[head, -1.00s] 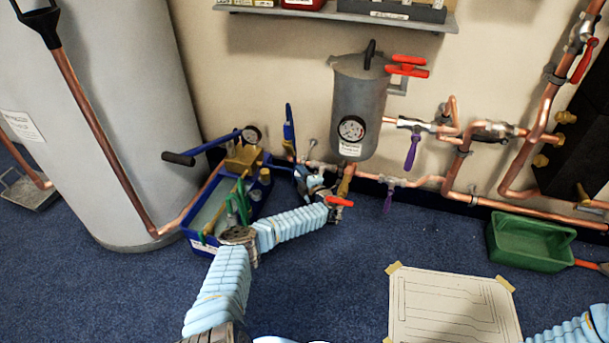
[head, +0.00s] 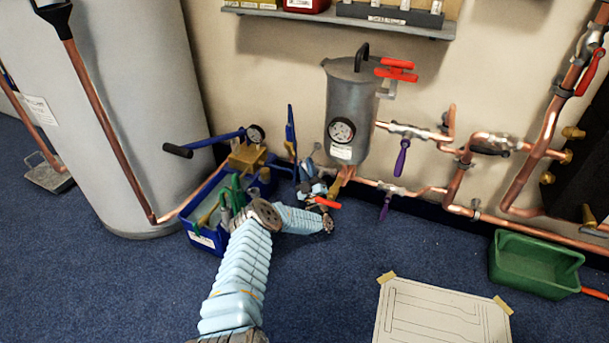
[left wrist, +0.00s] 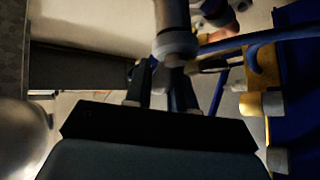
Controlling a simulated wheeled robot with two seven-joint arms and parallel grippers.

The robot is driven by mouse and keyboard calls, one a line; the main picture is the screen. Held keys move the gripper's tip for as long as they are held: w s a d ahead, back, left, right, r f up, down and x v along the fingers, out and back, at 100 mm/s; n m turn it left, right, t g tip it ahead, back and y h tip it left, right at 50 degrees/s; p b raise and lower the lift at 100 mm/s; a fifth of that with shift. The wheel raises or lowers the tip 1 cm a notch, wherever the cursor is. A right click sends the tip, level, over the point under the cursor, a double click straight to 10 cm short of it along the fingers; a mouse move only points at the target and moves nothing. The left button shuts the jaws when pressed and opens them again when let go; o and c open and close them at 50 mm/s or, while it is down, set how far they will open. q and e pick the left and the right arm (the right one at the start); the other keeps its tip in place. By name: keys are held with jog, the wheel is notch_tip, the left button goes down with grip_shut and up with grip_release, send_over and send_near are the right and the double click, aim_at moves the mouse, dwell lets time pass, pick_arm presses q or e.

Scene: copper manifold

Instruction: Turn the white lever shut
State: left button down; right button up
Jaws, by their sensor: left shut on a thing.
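A small pale lever (head: 314,149), which looks like the white lever, stands up at the left end of the copper pipe run, left of the grey tank. My left gripper (head: 314,187) is low beside the pipe, just below that lever, and is partly hidden among the fittings. In the left wrist view its fingers (left wrist: 160,92) are close together at a pale round part (left wrist: 175,42). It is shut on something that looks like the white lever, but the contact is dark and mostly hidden. My right gripper is out of view.
A grey tank (head: 350,112) with a gauge stands above a red-handled valve (head: 327,203). Purple levers (head: 401,158) hang to the right.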

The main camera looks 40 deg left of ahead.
pick_arm(q)
jog(key=m+t, duration=0.1)
jog(key=d+m+t, duration=0.1)
jog(key=shift+w+r+m, duration=0.15)
jog(key=shift+r+m, duration=0.15)
jog(key=shift+m, duration=0.1)
jog(key=m+t+h, duration=0.1)
jog(key=d+m+t, duration=0.1)
jog(key=m, duration=0.1)
jog(key=shift+r+t+h+p, duration=0.15)
jog(key=shift+t+h+p, duration=0.2)
jog(key=shift+t+h, duration=0.05)
jog(key=shift+w+d+m+t+h+b, duration=0.1)
jog(key=shift+d+m+t+h+b, duration=0.25)
jog(key=shift+m+t+h, duration=0.85)
jog(key=shift+w+d+m+t+h+b, duration=0.15)
jog(key=shift+d+m+t+h, duration=0.45)
jog(key=shift+m, duration=1.15)
jog(key=shift+w+d+m+t+h+b, duration=0.1)
jog(key=shift+m+t+h+b, duration=0.25)
jog(key=shift+m+t+h, duration=0.7)
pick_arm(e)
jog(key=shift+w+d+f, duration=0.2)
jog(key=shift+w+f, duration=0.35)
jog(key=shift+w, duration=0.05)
pick_arm(q)
jog(key=shift+d+m+g+h, duration=0.15)
jog(key=shift+m+g+h, duration=0.15)
jog(key=shift+m, duration=0.3)
